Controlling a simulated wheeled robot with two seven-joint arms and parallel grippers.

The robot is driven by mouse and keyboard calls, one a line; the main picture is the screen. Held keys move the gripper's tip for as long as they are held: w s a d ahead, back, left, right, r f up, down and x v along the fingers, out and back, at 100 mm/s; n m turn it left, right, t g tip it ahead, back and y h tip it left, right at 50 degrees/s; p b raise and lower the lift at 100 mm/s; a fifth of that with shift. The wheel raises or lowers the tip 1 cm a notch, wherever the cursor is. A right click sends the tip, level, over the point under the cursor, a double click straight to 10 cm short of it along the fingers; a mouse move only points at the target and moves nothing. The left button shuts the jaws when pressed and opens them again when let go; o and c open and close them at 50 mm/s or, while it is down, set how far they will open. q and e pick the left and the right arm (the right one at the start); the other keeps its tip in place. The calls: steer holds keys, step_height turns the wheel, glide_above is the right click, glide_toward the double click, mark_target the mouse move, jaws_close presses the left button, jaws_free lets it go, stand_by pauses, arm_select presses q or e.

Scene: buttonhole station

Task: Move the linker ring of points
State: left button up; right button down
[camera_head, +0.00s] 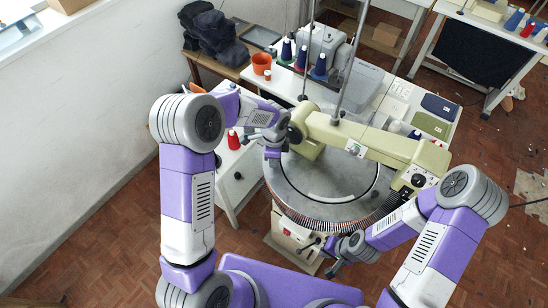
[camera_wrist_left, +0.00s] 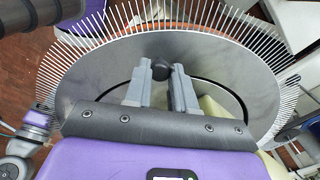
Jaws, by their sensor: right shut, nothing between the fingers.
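The linker's round grey dial (camera_head: 322,180) carries a ring of fine metal points (camera_head: 322,226) around its rim. The ring also shows in the left wrist view (camera_wrist_left: 235,22) as a fan of pale points. My left gripper (camera_head: 272,152) is over the dial's upper left edge. In the left wrist view, a dark round knob (camera_wrist_left: 161,69) appears between my left fingertips (camera_wrist_left: 162,75); whether they touch it I cannot tell. My right gripper (camera_head: 332,270) is shut and empty, below the dial's front edge.
The linker's pale green arm (camera_head: 375,146) crosses above the dial, with upright metal rods behind it. A table behind holds thread cones (camera_head: 319,66) and an orange cup (camera_head: 261,63). A red cone (camera_head: 233,140) stands left of my left gripper. Open floor (camera_head: 90,240) lies at left.

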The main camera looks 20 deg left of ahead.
arm_select(q)
steer(key=o, duration=0.5)
steer(key=shift+c, duration=0.2)
step_height(320, 180, up, 8)
steer(key=shift+f, duration=0.15)
steer(key=shift+c, duration=0.4)
